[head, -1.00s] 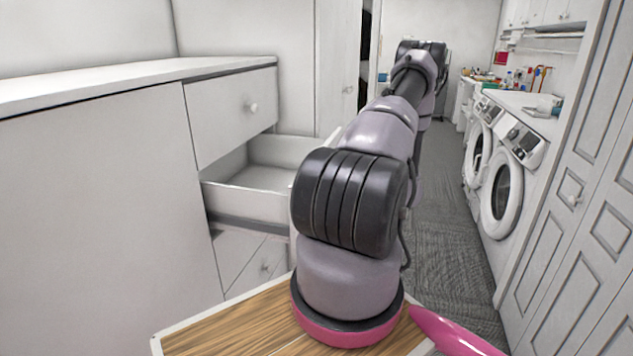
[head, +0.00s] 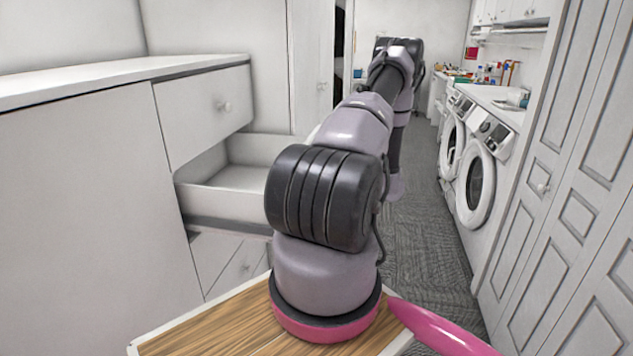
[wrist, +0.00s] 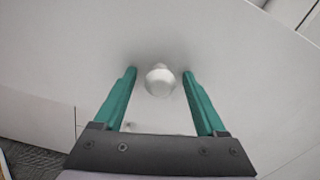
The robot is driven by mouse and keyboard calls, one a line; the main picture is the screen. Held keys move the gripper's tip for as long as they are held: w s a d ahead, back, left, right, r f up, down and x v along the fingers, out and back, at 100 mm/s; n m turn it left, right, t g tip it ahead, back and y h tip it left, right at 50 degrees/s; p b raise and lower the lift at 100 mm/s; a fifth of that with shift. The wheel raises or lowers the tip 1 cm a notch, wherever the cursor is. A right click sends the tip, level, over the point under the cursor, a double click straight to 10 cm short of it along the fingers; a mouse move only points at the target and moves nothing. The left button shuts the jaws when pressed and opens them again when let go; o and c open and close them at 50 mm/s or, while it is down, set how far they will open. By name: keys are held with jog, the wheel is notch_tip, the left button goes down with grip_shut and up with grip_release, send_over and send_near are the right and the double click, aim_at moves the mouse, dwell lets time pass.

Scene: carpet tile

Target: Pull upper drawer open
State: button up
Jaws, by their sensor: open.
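My gripper is hidden in the head view. In the wrist view my gripper (wrist: 159,72) is open, with its green fingers on either side of a round pale knob (wrist: 160,81) on a white panel. I see gaps beside the knob. I cannot tell for certain which drawer this knob belongs to.
A lower drawer (head: 245,268) with a knob sits under the open one. White washing machines (head: 477,185) and panelled doors (head: 560,180) line the right side. Grey carpet (head: 425,240) lies free between them and the cabinet.

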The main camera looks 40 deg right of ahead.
jog(key=v, duration=1)
jog(key=shift+s+d, duration=0.25)
jog(key=shift+s, duration=0.05)
jog(key=shift+s+d, duration=0.1)
